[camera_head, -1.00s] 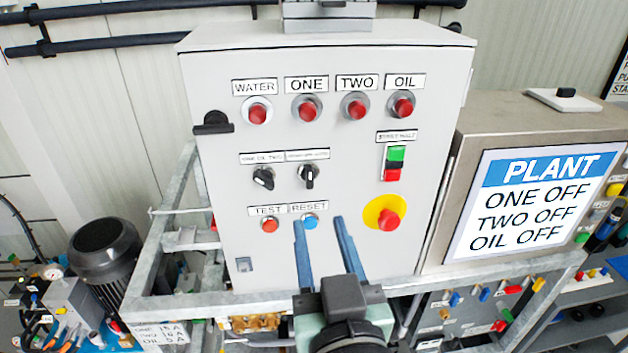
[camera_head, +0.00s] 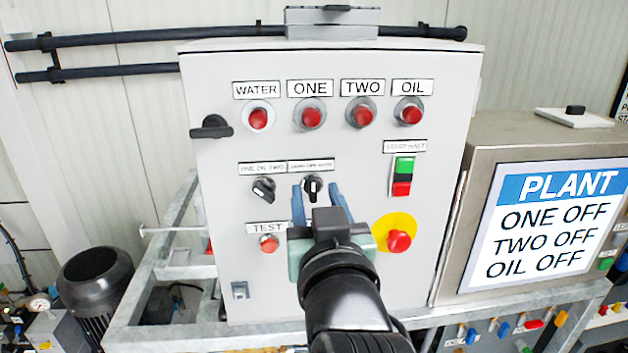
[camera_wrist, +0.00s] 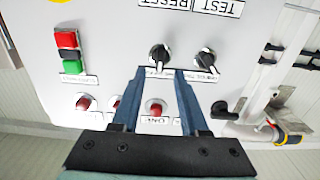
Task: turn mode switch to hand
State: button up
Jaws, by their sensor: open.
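The mode switch (camera_head: 313,185) is a black knob with a white mark pointing about straight up, under a small label too blurred to read surely. It sits mid-panel on the grey control cabinet (camera_head: 215,285). My gripper (camera_head: 316,188) is open and empty, its two blue fingers one on either side of the knob in the head view.
A similar black selector (camera_head: 263,189) sits close left of the switch. Red lamps (camera_head: 311,117) run along the panel top. A green and red start/halt button (camera_head: 403,176) and a red emergency stop (camera_head: 398,241) are at right. The test button (camera_head: 268,243) is lower left.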

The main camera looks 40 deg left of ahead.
aim_at(314, 184)
jog(key=shift+x, duration=1.5)
grip_shut()
